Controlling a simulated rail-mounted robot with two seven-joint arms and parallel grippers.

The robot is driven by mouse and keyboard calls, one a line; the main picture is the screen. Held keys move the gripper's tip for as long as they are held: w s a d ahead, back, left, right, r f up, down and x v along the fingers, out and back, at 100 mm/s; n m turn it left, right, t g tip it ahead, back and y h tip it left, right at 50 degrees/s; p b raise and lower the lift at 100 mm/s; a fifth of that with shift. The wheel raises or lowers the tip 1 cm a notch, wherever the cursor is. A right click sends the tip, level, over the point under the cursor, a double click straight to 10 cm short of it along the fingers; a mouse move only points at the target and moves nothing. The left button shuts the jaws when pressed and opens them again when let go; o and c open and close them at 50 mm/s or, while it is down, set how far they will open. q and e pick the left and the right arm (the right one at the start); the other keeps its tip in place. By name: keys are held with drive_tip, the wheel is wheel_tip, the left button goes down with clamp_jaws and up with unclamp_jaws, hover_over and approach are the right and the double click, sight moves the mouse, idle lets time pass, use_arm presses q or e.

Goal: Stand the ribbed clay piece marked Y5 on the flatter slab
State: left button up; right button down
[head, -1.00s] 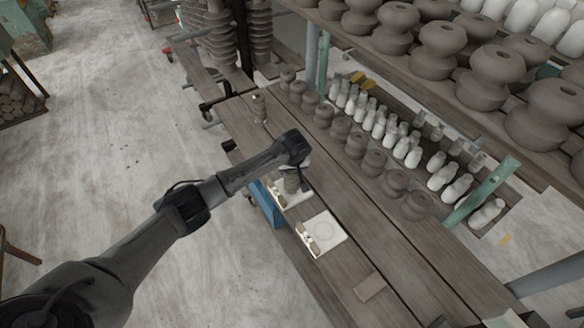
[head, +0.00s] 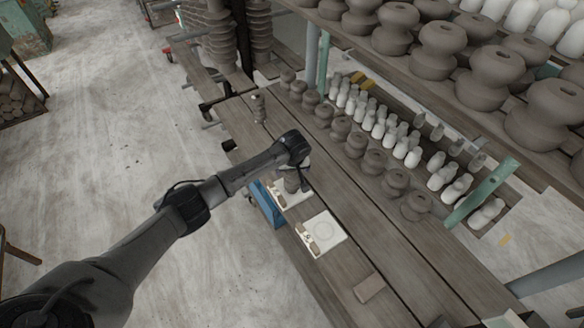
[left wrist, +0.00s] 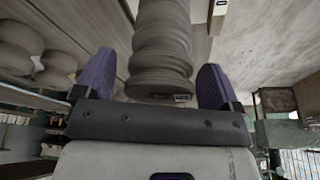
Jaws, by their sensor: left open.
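A ribbed grey clay piece (head: 291,184) stands upright on the farther white slab (head: 304,195) on the bench, partly hidden by my gripper. The nearer white slab (head: 335,228) lies bare but for a faint ring, with small brown bits along its left side. My left gripper (head: 303,178) is at the farther slab, beside the ribbed piece. In the left wrist view, the ribbed piece (left wrist: 162,45) is between the open purple fingers of my left gripper (left wrist: 155,88), with gaps on both sides. I cannot read a Y5 mark. My right gripper is out of view.
Another small ribbed piece (head: 259,108) stands farther back on the bench. A row of grey clay pieces (head: 373,161) lines the bench's right side. A brown block (head: 369,288) lies nearer. A blue object (head: 267,204) is at the left edge. Shelves of pots are at upper right.

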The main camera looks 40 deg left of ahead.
use_arm(q)
drive_tip(key=p+v, duration=0.2)
drive_tip(key=v, duration=1)
drive_tip(key=s+d+f+m+h, duration=0.1)
drive_tip(key=s+d+f+m, duration=0.3)
drive_tip(key=s+d+f, duration=0.4)
drive_tip(key=s+d+f+m+h, duration=0.2)
drive_tip(key=s+d+f+m, duration=0.25)
drive_tip(key=s, duration=0.55)
drive_tip(key=s+d+m+t, duration=0.1)
drive_tip(key=s+m, duration=0.2)
drive_tip(key=s, duration=1.6)
drive_tip(key=shift+s+d+r, duration=0.2)
drive_tip(key=shift+s+r, duration=0.1)
drive_tip(key=shift+s, duration=0.1)
wheel_tip(320, 180, up, 22)
drive_tip(key=p, duration=2.1)
drive_tip(key=shift+f, duration=0.1)
